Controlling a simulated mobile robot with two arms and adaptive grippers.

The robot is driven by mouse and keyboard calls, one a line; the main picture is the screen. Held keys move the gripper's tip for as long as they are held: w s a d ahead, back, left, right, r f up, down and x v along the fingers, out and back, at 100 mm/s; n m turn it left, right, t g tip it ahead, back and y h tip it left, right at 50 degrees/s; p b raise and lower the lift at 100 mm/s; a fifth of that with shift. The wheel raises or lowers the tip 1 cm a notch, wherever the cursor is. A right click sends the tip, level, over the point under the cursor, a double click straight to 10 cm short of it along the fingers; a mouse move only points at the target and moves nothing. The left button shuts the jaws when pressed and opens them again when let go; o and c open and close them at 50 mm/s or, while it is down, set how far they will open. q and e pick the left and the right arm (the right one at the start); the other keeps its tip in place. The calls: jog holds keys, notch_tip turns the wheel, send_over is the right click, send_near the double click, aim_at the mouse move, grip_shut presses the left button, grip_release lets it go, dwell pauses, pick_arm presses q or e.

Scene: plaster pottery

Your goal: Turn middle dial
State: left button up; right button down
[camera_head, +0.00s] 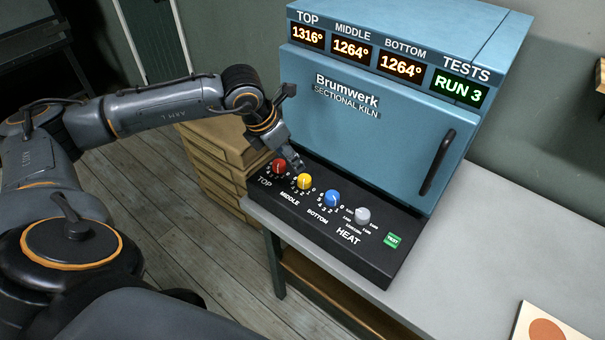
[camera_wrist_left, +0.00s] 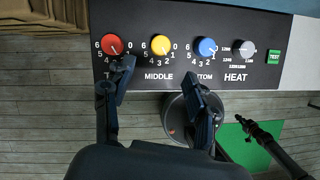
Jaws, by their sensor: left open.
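The middle dial (camera_head: 304,181) is a yellow knob on the kiln's black control panel, between the red top dial (camera_head: 279,167) and the blue bottom dial (camera_head: 332,198). In the left wrist view the yellow dial (camera_wrist_left: 161,44) is fully visible, ahead of and between my fingertips. My left gripper (camera_head: 291,163) is over the panel close to the red and yellow dials. In the left wrist view the left gripper (camera_wrist_left: 158,78) is open and empty, its fingers apart in front of the dials.
A grey heat knob (camera_head: 363,215) and a green test button (camera_head: 392,240) are at the panel's right. The blue kiln (camera_head: 370,130) rises behind; its displays read 1316, 1264, 1264 and RUN 3. The grey table (camera_head: 500,240) is mostly clear on the right.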

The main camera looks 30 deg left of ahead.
aim_at(304, 178)
pick_arm(q)
jog(key=p+x, duration=0.2)
jog(key=x, duration=0.8)
jog(key=shift+w+d+f, duration=0.15)
jog(key=shift+f, duration=0.2)
jog(key=c, duration=1.1)
jog(key=shift+c, duration=0.2)
